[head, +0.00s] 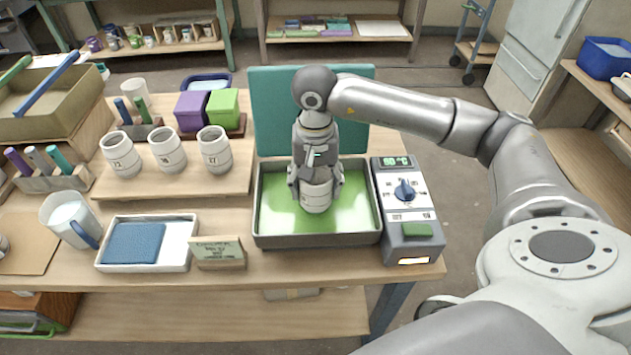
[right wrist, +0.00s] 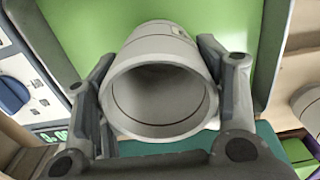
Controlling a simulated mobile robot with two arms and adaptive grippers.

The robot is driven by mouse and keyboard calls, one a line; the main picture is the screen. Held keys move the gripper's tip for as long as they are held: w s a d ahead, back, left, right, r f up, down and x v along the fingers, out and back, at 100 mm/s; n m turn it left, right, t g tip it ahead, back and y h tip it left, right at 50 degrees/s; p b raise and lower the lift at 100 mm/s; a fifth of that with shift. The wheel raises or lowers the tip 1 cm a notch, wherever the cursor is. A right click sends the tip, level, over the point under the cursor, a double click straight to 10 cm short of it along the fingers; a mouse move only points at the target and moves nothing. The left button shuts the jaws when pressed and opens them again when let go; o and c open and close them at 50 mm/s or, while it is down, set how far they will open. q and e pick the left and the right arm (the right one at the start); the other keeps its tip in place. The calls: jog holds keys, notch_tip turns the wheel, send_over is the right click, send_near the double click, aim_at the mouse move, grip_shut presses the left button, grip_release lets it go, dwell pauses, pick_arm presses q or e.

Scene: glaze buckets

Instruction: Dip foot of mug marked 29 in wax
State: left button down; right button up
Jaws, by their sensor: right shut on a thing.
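My right gripper (head: 316,180) points down and is shut around a white mug (head: 317,198). The mug is upright over the green wax pan (head: 317,240); I cannot tell whether its foot touches the bright green wax (head: 358,210). The mug's mark cannot be read. In the right wrist view, the mug (right wrist: 160,100) shows its open, empty mouth between the two fingers, with green beyond it. My left gripper is not in view.
White mugs (head: 121,157), (head: 168,152) and (head: 215,152) stand on a board to the left. The control box (head: 405,205) adjoins the pan's right. A sign (head: 218,254) and a sponge tray (head: 146,243) lie front left. A teal panel (head: 270,110) stands behind.

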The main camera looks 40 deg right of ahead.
jog(key=shift+r, duration=0.1)
notch_tip(320, 180, up, 7)
jog(key=p, duration=0.3)
jog(key=shift+r+p, duration=0.2)
jog(key=shift+p, duration=0.2)
dwell(0.5)
